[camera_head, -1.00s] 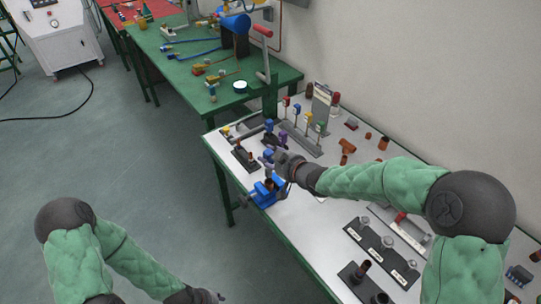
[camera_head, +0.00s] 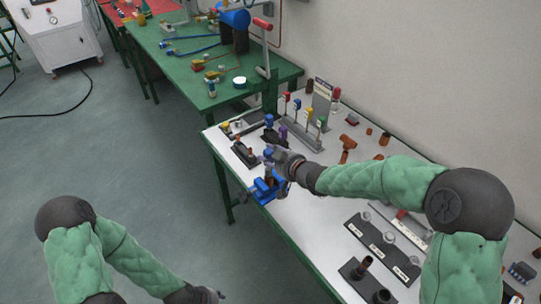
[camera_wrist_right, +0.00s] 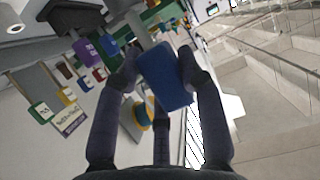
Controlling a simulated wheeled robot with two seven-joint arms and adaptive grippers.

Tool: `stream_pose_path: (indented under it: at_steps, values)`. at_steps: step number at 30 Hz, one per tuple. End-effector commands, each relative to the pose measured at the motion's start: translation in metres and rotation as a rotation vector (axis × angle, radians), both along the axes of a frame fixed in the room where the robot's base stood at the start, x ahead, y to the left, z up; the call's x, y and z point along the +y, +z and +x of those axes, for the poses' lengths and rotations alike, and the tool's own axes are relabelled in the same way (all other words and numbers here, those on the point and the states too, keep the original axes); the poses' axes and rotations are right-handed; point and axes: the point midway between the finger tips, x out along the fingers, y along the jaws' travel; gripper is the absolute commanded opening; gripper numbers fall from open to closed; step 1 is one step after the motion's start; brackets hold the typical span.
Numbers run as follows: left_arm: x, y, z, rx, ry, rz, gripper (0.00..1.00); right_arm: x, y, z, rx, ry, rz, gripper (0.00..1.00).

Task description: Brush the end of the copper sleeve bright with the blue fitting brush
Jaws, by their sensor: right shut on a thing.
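The blue fitting brush (camera_wrist_right: 165,76) is between the fingers of my right gripper (camera_wrist_right: 157,78) in the right wrist view. Its bristles cannot be made out. In the head view, my right gripper (camera_head: 275,157) is just above a blue vise (camera_head: 263,191) at the table's near left edge. A small copper-coloured upright piece, likely the copper sleeve (camera_head: 268,174), shows at the vise, right below the gripper. Whether the brush touches it cannot be told. My left gripper (camera_head: 217,294) hangs low over the floor, away from the table; its fingers are too small to read.
Behind the vise are a black stand (camera_head: 244,154) with copper pieces and a rack with coloured tags (camera_head: 303,132). Copper fittings (camera_head: 347,143) lie to the right. A black tray (camera_head: 382,246) is nearer. White table surface lies clear between the vise and that tray.

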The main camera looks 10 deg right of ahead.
Motion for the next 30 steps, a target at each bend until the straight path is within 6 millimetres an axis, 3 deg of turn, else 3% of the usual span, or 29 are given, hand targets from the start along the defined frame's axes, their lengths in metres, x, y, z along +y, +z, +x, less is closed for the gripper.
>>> stream_pose_path:
  at_steps: [14, 30]
  values:
    - [0.0, -0.001, 0.0, 0.0, 0.0, 0.0, 0.4, 0.0, 0.0, 0.0, -0.001, 0.0, 0.0, 0.15]
    - [0.0, -0.012, 0.0, 0.0, 0.0, 0.0, 0.4, 0.0, -0.013, 0.0, 0.0, 0.0, 0.0, 0.15]
